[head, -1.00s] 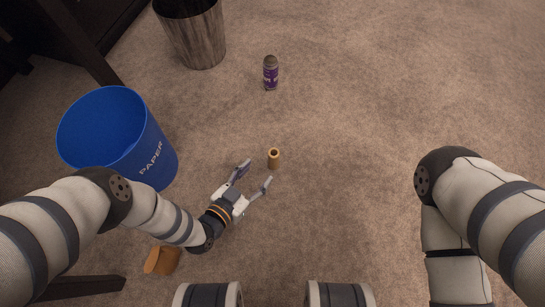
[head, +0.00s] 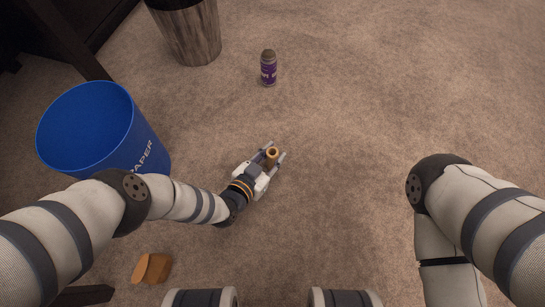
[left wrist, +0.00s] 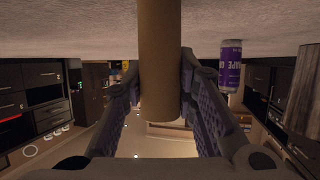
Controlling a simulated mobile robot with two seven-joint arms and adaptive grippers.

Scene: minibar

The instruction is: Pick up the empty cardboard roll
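The empty cardboard roll (head: 272,153) is a small brown tube standing upright on the carpet in the head view. My left gripper (head: 275,151) is around it, one finger on each side, and looks shut on it. In the left wrist view the roll (left wrist: 160,60) fills the space between the two fingers (left wrist: 161,75), which are close against its sides. Whether its lower end is clear of the carpet cannot be told. My right gripper is out of the head view; only the right arm shows.
A blue paper bin (head: 90,135) stands at the left, close to my left arm. A purple can (head: 268,68) stands beyond the roll. A brown cardboard piece (head: 152,268) lies at the lower left. The carpet to the right is open.

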